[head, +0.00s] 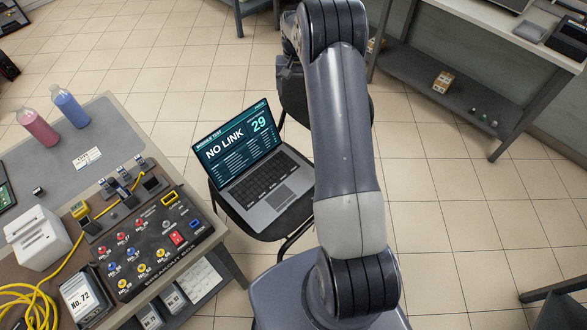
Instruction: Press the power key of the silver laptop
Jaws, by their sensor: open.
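The silver laptop (268,192) sits open on a dark chair, left of my arm in the head view. Its lit screen (238,143) reads "NO LINK" and "29". The keyboard faces the lower right, with the touchpad on its near side. The power key is too small to make out. My arm rises at the right of the laptop and covers part of the chair. My gripper cannot be made out; the far end of my arm is hidden behind its own links or out of frame.
A workbench at left holds a control panel (150,250) with coloured knobs, a yellow cable (35,305), a white box (37,238), a pink bottle (38,129) and a blue bottle (70,106). The dark chair (235,214) bears the laptop. A shelved table (455,100) stands upper right.

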